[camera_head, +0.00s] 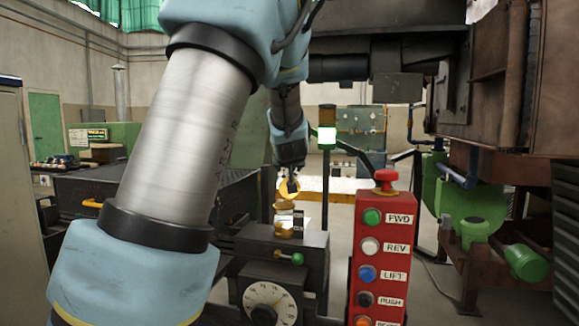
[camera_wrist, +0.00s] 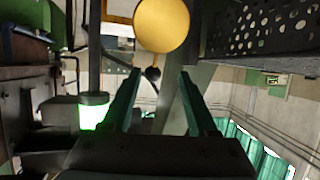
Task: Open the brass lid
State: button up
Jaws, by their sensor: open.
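The brass lid (camera_head: 282,187) shows in the head view as a round yellow disc standing on edge above a small brass cup (camera_head: 284,221) on a dark box. My gripper (camera_head: 291,184) is in front of the lid and hides part of it. In the wrist view the lid (camera_wrist: 161,25) is a full yellow disc just beyond the fingertips. Whether a finger touches the lid I cannot tell.
A red button panel (camera_head: 379,255) stands right of the cup, with a red knob on top. The dark box (camera_head: 270,246) under the cup has a green-tipped lever (camera_head: 290,257) and a dial (camera_head: 269,302). A perforated dark cover (camera_head: 165,200) is on the left. Rusty machinery fills the right.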

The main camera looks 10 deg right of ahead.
jog(key=p+v, duration=0.4)
jog(key=v, duration=0.6)
jog(key=shift+s, duration=0.3)
jog(key=shift+r, duration=0.1)
